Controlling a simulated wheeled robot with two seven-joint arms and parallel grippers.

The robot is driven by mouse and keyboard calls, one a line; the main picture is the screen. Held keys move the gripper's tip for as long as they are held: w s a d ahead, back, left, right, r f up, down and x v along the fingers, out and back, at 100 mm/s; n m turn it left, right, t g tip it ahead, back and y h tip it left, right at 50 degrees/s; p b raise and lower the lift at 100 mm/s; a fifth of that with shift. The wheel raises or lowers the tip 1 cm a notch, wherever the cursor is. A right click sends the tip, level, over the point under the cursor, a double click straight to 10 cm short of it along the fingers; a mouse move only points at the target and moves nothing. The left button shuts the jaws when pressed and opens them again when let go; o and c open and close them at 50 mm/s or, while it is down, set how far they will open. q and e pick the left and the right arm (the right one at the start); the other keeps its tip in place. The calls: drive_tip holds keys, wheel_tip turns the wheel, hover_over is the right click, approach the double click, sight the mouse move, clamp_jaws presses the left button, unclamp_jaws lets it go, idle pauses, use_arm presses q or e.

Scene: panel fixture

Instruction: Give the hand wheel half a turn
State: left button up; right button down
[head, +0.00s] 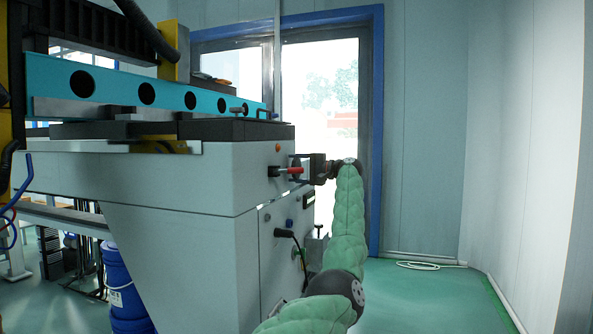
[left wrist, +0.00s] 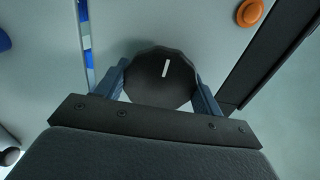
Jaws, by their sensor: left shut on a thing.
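The hand wheel (left wrist: 158,85) is a black, many-sided knob with a short white mark on its face, tilted slightly right of upright in the left wrist view. My left gripper (left wrist: 160,78) is shut on it, with a blue-grey finger on each side of its rim. In the head view my left gripper (head: 302,163) is at the right end of the pale machine panel, at the end of the green-padded arm. The wheel is small and mostly hidden by the gripper there. My right gripper is not in view.
A red-handled switch (head: 291,170) sits close beside the gripper on the machine. An orange button (left wrist: 250,13) is above right of the wheel. A black cable plug (head: 284,233) juts out lower down. Green floor (head: 420,295) is open at right, with a white coil (head: 417,265).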

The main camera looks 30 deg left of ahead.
use_arm(q)
drive_tip(key=shift+f, duration=0.15)
drive_tip(key=o, duration=1)
drive_tip(key=shift+c, duration=0.2)
drive_tip(key=v, duration=0.8)
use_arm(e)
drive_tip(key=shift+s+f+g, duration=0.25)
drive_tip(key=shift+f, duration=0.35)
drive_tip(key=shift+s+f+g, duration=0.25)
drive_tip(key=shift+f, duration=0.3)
use_arm(q)
drive_tip(key=shift+w+a, duration=0.1)
